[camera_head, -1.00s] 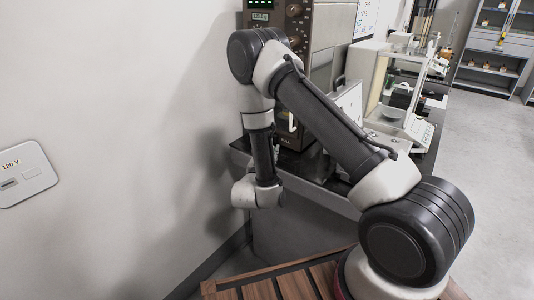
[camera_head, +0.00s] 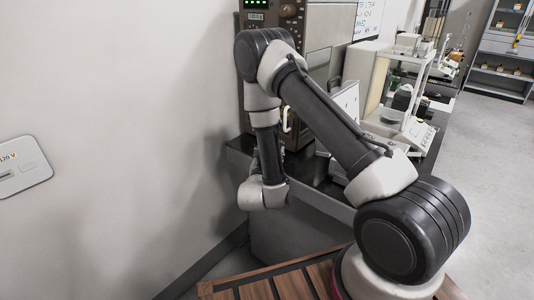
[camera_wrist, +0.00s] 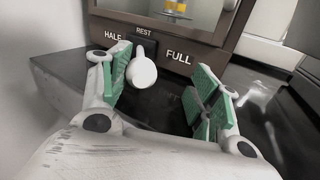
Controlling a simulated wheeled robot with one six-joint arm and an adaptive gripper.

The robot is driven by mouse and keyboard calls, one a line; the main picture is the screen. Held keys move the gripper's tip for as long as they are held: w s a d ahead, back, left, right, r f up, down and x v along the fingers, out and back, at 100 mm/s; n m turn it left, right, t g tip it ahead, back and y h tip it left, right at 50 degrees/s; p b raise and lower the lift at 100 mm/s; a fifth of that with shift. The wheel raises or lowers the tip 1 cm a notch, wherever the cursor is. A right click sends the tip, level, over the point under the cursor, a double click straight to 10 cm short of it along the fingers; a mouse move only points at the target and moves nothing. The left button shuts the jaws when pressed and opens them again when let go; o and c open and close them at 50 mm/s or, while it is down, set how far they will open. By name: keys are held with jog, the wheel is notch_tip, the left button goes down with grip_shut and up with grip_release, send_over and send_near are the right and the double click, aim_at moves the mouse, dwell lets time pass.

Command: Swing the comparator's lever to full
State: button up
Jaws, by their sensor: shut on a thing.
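The comparator is a brown-framed case; its lower front (camera_wrist: 205,28) carries the words HALF, REST and FULL in the wrist view. Its lever (camera_wrist: 142,72) has a rounded white knob below REST, between HALF on the left and FULL on the right. My gripper (camera_wrist: 155,92) has green pads and is shut on the lever, with the knob between its fingers. The knob lies close to the left finger; a gap shows toward the right finger. In the head view the brown cabinet (camera_head: 311,22) stands behind my arm, which hides the lever and fingertips.
A dark bench top (camera_wrist: 262,98) lies under the comparator, its left edge near my left finger. A pale wall runs along the left. A glass-sided balance (camera_head: 416,128) stands on the bench to the right. Open floor lies at far right.

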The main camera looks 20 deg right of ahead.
dwell(0.6)
jog(key=shift+s+a, duration=0.15)
jog(key=v, duration=1.1)
jog(key=shift+s+a, duration=0.2)
jog(key=shift+s, duration=0.1)
